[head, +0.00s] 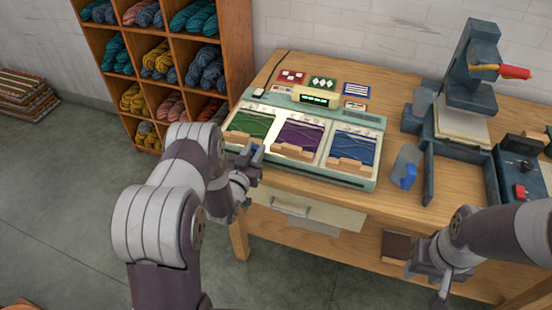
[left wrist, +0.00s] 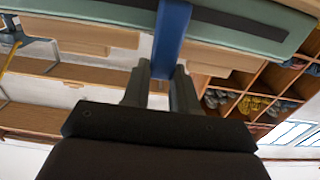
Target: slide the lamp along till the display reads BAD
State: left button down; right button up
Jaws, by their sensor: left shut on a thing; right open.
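A pale green device (head: 350,183) on the workbench holds green, purple and blue skeins in three bays. The lamp shows as a bright white strip (head: 271,128) between the green skein (head: 250,123) and the purple skein (head: 302,134). The display (head: 314,100) at the back has small lit green characters, too small to read. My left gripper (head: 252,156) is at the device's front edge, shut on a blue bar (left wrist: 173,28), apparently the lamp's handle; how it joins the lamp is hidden. My right gripper (head: 440,277) is open and empty, low in front of the bench.
Several cards (head: 322,83) lie behind the device. A blue-handled clear jug (head: 407,166) stands right of it, near a dark press (head: 470,80) and a control box (head: 522,170). A yarn shelf (head: 165,60) stands at left.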

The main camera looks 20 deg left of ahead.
aim_at(236, 136)
pick_arm(q)
jog(key=a+b, duration=0.1)
jog(key=a, duration=0.6)
jog(key=shift+w, duration=0.1)
jog(key=shift+a, duration=0.1)
jog(key=c, duration=1)
grip_release()
jog(key=shift+o, duration=0.6)
jog(key=shift+a, duration=0.2)
jog(key=s+b, duration=0.1)
jog(key=s, duration=1.1)
jog(key=shift+s+a, duration=0.15)
jog(key=shift+s, duration=0.2)
